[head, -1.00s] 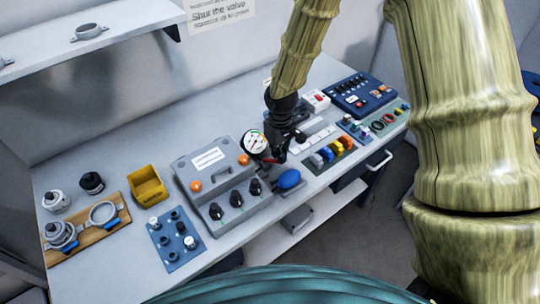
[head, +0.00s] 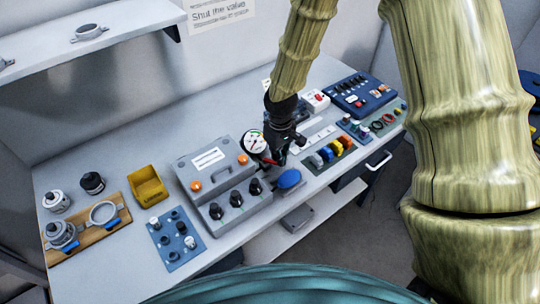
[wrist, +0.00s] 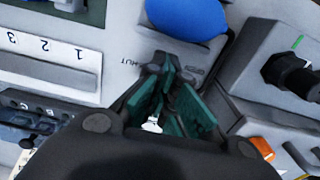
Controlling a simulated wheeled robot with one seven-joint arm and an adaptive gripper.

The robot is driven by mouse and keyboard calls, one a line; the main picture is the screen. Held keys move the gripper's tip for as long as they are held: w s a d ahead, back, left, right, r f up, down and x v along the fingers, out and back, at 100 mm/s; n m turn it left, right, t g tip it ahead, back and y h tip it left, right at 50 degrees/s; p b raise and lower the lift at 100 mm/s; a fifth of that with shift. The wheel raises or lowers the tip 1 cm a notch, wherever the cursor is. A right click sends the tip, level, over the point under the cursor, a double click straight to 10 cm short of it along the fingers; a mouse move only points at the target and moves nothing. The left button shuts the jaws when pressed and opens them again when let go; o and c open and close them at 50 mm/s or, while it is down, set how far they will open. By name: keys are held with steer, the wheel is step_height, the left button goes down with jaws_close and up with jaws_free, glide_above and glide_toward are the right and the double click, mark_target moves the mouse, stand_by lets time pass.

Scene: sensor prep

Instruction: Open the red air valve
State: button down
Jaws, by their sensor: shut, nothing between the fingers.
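My gripper (head: 284,158) is low over the bench, just right of the round pressure gauge (head: 254,142). In the wrist view, its green-padded fingers (wrist: 173,82) are shut and hold nothing. A small red part (head: 270,161), possibly the valve handle, shows between the gauge and my gripper. The rest of it is hidden by the gripper, so its angle cannot be told. No red handle shows in the wrist view. Lettering ending in "HUT" is printed on the panel beside the fingertips. A blue bulb (head: 289,179) lies just in front; it also shows in the wrist view (wrist: 187,15).
A grey box with black knobs (head: 225,185) stands left of my gripper. Right of it are a numbered strip (wrist: 45,50), coloured blocks (head: 333,149) and a blue switch panel (head: 362,92). A yellow bin (head: 147,186) stands left. The bench behind the grey box is clear.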

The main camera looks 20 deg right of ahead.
steer(key=shift+s+a+f, duration=0.15)
steer(key=shift+s+a, duration=0.1)
steer(key=shift+s, duration=0.25)
steer(key=shift+s+a+f, duration=0.15)
steer(key=shift+s+a, duration=0.1)
steer(key=shift+s, duration=0.25)
steer(key=shift+s+a+p, duration=0.2)
steer(key=shift+a+p, duration=0.15)
stand_by(0.6)
steer(key=shift+s+a, duration=0.15)
steer(key=shift+a, duration=0.15)
steer(key=shift+r, duration=0.1)
stand_by(0.3)
steer(key=shift+w+r+p, duration=0.3)
steer(key=shift+r+p, duration=0.5)
steer(key=shift+p, duration=0.1)
steer(key=shift+w+d+r+p, duration=0.1)
steer(key=shift+d+r+p, duration=0.05)
steer(key=shift+r+p, duration=0.9)
steer(key=shift+w+d+r+p, duration=0.1)
steer(key=shift+r+p, duration=0.75)
steer(key=shift+r, duration=0.4)
